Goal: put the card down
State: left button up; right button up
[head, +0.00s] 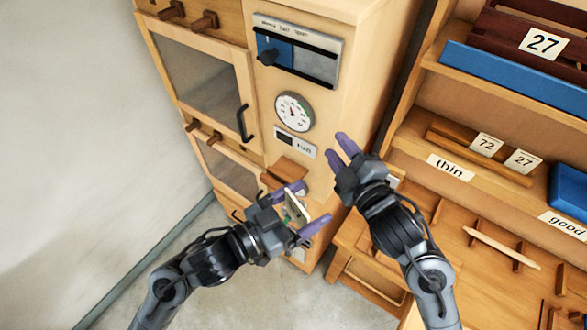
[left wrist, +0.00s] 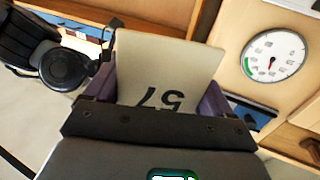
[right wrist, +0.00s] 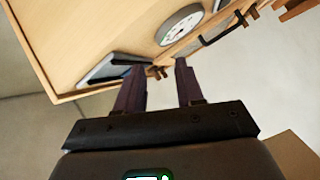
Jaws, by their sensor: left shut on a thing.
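My left gripper (head: 296,217) is shut on a pale card (left wrist: 168,68), in front of the wooden cabinet. In the left wrist view the card stands up between the purple fingers, with an upside-down number on it that looks like 57. The card's lower edge is hidden by the gripper body. My right gripper (head: 344,146) is to the upper right of the left one in the head view. Its two fingers are apart with nothing between them, as the right wrist view (right wrist: 161,85) also shows.
The cabinet has a dial gauge (head: 294,111), a slider panel (head: 297,50) and a small wooden ledge (head: 290,170). At right, a shelf labelled "thin" (head: 451,167) bears a wooden rack (head: 465,152) with cards 72 and 27. A blue tray (head: 570,190) sits near the "good" label (head: 563,224).

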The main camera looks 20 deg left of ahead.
jog(key=s+a+r+n+g+y, duration=0.45)
jog(key=s+a+n, duration=0.2)
jog(key=a, duration=0.25)
jog(key=s+a+r+n+g+y, duration=0.35)
jog(key=s+a+r+n, duration=0.2)
jog(key=a+n, duration=0.35)
jog(key=s+a+n+g+h, duration=0.2)
jog(key=s+a+n+g, duration=0.2)
jog(key=s+a+g, duration=0.1)
jog(key=n+h, duration=0.7)
jog(key=h, duration=1)
send_near(294, 210)
jog(key=shift+m+g, duration=0.25)
jog(key=shift+g, duration=0.05)
jog(key=f, duration=1)
jog(key=shift+w+d, duration=0.1)
jog(key=shift+w, duration=0.15)
